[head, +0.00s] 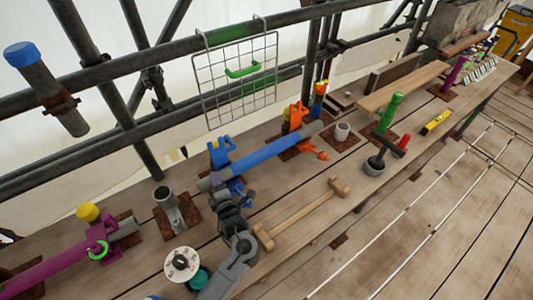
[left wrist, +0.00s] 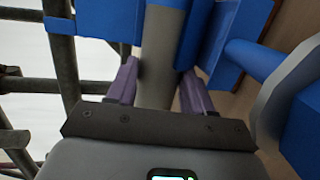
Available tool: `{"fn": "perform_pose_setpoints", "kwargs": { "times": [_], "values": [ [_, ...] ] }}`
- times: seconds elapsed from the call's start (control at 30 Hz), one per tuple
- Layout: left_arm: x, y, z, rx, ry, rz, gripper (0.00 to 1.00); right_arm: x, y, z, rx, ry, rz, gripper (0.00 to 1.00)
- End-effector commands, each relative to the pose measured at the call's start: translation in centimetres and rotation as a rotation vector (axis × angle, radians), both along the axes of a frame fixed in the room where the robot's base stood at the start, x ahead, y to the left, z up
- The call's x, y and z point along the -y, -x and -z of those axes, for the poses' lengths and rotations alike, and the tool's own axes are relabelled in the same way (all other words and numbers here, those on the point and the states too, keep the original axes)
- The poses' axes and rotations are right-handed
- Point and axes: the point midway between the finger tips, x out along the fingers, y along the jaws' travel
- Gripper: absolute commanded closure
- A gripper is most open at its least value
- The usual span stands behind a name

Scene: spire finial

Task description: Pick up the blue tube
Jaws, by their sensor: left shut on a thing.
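The blue tube (head: 265,154) is a long pipe with a blue middle and grey ends, lying at a slant across the middle of the head view. Its near grey end passes by a blue clamp (head: 220,150), whose blue parts show on both sides of it. My left gripper (head: 217,187) is at this near end. In the left wrist view, the purple fingers of my left gripper (left wrist: 158,90) stand on either side of the tube's grey part (left wrist: 162,55), shut on it. Blue clamp parts (left wrist: 105,22) are close around the fingers. I cannot tell whether the tube still rests on its supports.
An orange clamp (head: 297,118) stands by the tube's far end. An upright grey stub (head: 168,205), a purple tube (head: 50,272) and a spool (head: 182,264) are at left. Scaffold rails and a wire rack (head: 235,75) run behind.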

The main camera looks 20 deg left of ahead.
Motion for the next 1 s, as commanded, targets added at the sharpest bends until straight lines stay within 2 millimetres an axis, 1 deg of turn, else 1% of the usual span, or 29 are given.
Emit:
{"fn": "perform_pose_setpoints", "kwargs": {
  "times": [0.03, 0.13, 0.3, 0.33, 0.53, 0.63, 0.77, 1.0],
  "values": [
    [0.0, 0.0, 0.0, 0.000, 0.000, 0.000, 0.84, 0.1, 0.0, 0.0, -0.001, 0.003, -0.001, 1.00],
    [0.0, 0.0, 0.0, 0.001, -0.001, 0.000, 0.99, 0.1, 0.0, 0.0, -0.001, 0.004, -0.003, 1.00],
    [0.0, 0.0, 0.0, 0.001, -0.001, 0.000, 1.00, 0.1, 0.1, 0.1, -0.002, 0.003, -0.002, 1.00],
    [0.0, -0.2, -0.5, 0.014, 0.002, 0.000, 1.00, 0.1, 0.1, 0.0, -0.002, 0.003, -0.002, 1.00],
    [0.0, -0.2, -0.5, 0.013, 0.002, 0.000, 1.00, 0.0, 0.1, 0.0, -0.002, -0.001, 0.001, 1.00],
    [0.0, -0.2, -0.9, 0.013, 0.002, 0.000, 1.00, -0.1, 0.1, 0.0, -0.002, -0.004, 0.003, 1.00],
    [0.1, -0.2, -2.1, 0.016, 0.003, -0.001, 1.00, -0.2, 0.0, -0.1, -0.002, -0.006, 0.004, 1.00],
    [0.0, -0.1, -5.7, 0.017, 0.004, -0.001, 1.00, -0.2, 0.0, -0.4, -0.002, -0.008, 0.006, 1.00]
  ]
}}
